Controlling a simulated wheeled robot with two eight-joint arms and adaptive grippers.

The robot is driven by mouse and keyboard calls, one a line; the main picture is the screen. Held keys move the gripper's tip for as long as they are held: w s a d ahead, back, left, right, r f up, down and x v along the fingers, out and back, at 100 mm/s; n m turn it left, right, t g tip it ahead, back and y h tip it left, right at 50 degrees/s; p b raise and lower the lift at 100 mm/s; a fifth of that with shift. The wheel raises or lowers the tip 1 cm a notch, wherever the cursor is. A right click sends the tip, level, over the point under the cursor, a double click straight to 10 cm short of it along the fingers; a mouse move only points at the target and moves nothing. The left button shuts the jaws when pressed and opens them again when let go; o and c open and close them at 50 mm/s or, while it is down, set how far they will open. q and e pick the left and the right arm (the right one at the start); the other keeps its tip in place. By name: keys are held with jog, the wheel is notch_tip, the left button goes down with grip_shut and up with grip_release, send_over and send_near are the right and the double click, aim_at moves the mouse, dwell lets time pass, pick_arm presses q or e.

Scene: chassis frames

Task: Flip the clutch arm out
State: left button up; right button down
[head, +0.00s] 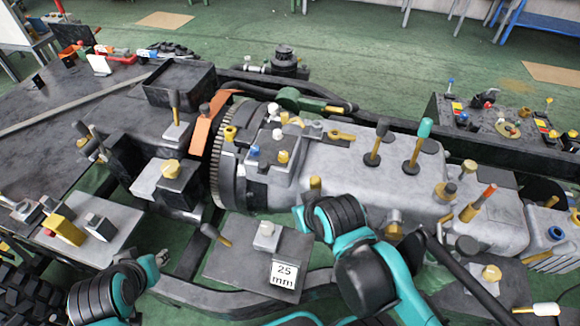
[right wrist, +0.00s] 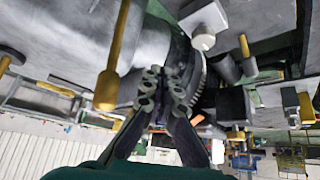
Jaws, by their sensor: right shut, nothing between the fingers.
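The grey gearbox housing (head: 340,160) lies across the middle of the head view, with a toothed flywheel ring (head: 217,165) at its left end. Several levers stand on and around it, including a short yellow-ended one (head: 315,185) and a dark one with a yellow end (head: 217,236). I cannot tell which is the clutch arm. My right gripper (right wrist: 165,90) is shut and empty below the housing. In the right wrist view a yellow-ended lever (right wrist: 107,88) is left of its fingers, apart in the picture. My left gripper (head: 162,258) is at lower left; its fingers are too small to read.
A plate with a "25 mm" label (head: 284,274) lies below the housing. A black open tray (head: 180,84) and an orange strap-like part (head: 207,125) are at upper left. A panel of knobs (head: 500,122) is at the right.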

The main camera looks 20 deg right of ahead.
pick_arm(q)
jog(key=shift+o, duration=0.7)
jog(key=shift+s, duration=0.2)
notch_tip(320, 180, up, 16)
jog(key=p, duration=1.5)
jog(key=shift+f, duration=0.25)
pick_arm(e)
jog(key=w+a+r+n+g+h, duration=0.3)
jog(key=w+r+n+g, duration=0.6)
jog(key=n, duration=0.4)
jog(key=shift+w+a+r, duration=0.2)
jog(key=shift+w+r, duration=0.7)
jog(key=shift+r, duration=0.05)
pick_arm(q)
jog(key=shift+w, duration=0.1)
notch_tip(320, 180, down, 4)
jog(key=b, duration=0.3)
jog(key=shift+r, duration=0.2)
pick_arm(e)
jog(key=s+d+f, duration=0.3)
jog(key=d+f, duration=0.3)
jog(key=f, duration=0.3)
jog(key=shift+s+d, duration=0.2)
jog(key=shift+d, duration=0.1)
